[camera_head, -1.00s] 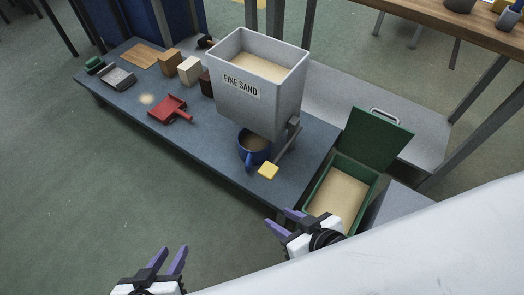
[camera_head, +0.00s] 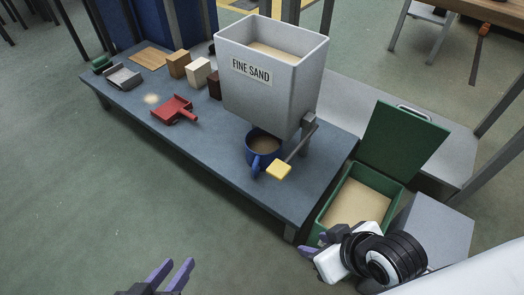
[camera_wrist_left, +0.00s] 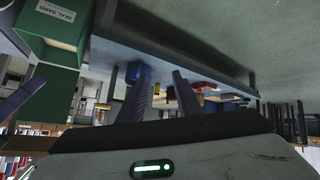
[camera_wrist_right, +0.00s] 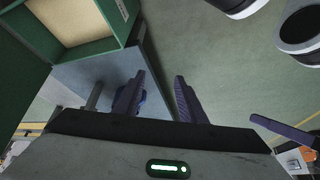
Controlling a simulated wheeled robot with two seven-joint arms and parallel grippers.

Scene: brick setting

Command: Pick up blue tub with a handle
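The blue tub with a handle (camera_head: 264,145) stands on the low blue-grey bench under the spout of the grey bin labelled FINE SAND (camera_head: 268,82). It is upright, holds sand, and its handle faces the front. It also shows upside down in the left wrist view (camera_wrist_left: 138,73). My left gripper (camera_head: 170,272) is open and empty at the bottom edge of the head view, well short of the tub. My right gripper (camera_head: 316,246) is in front of the green box, apart from the tub. The right wrist view shows its fingers (camera_wrist_right: 161,84) spread and empty.
A yellow-ended lever (camera_head: 279,170) juts out close beside the tub. An open green box of sand (camera_head: 357,203) stands right of the bench. A red dustpan (camera_head: 174,110), several blocks and a grey scoop (camera_head: 124,77) lie left. The floor before the bench is clear.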

